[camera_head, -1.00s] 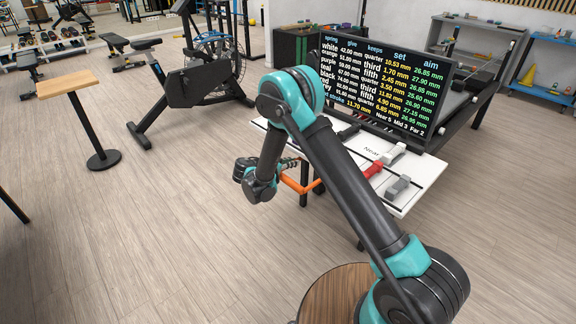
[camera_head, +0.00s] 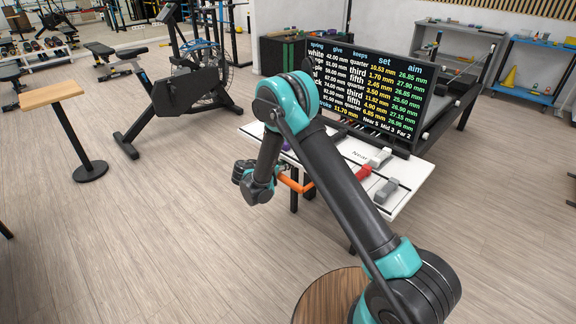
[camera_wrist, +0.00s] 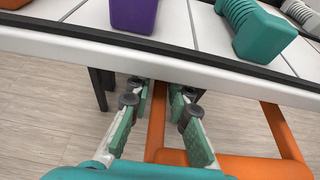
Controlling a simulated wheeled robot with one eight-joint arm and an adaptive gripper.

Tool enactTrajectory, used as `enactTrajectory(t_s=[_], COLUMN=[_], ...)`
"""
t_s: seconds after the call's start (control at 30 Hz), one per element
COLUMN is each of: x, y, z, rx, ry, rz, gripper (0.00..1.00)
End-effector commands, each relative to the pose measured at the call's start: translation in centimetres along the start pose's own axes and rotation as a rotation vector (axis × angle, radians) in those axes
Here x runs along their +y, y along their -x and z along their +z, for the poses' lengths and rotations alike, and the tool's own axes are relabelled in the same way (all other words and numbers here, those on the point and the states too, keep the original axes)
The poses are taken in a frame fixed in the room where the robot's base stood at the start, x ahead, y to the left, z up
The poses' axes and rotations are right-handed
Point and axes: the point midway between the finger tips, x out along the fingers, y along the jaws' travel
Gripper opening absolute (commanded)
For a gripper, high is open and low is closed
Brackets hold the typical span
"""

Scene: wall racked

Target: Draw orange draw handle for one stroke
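The orange draw handle (camera_head: 295,184) is a bar frame sticking out below the front edge of the white bench (camera_head: 408,194). In the wrist view the handle (camera_wrist: 283,130) shows two side bars and a cross bar, the latter partly hidden by my gripper's teal body. My gripper (camera_wrist: 160,105) is open, its two green-padded fingers apart on either side of the left side bar, just below the bench edge. I cannot tell whether a pad touches the bar. In the head view my arm hides part of the bench.
A purple block (camera_wrist: 133,15) and a ribbed teal piece (camera_wrist: 255,30) stand on the bench above the fingers. Red (camera_head: 363,172) and grey (camera_head: 386,192) pieces sit farther right. A dark text board (camera_head: 368,90) stands behind. Open floor lies left and in front.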

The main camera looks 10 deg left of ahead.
Motion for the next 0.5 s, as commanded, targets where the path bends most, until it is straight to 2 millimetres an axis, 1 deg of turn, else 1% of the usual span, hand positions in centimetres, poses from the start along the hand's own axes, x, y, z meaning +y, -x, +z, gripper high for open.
enactTrajectory(t_s=[0.03, 0.1, 0.37, 0.5], x=[-0.02, -0.04, -0.08, -0.05], y=[-0.01, -0.03, -0.04, 0.66], z=[0.0, 0.01, 0.02, 0.02], rx=[0.0, 0.0, 0.0, 0.0], ry=[0.0, 0.0, 0.0, 0.0], rz=[-0.001, -0.001, -0.002, -0.001], gripper=[0.28, 0.36, 0.36, 0.36])
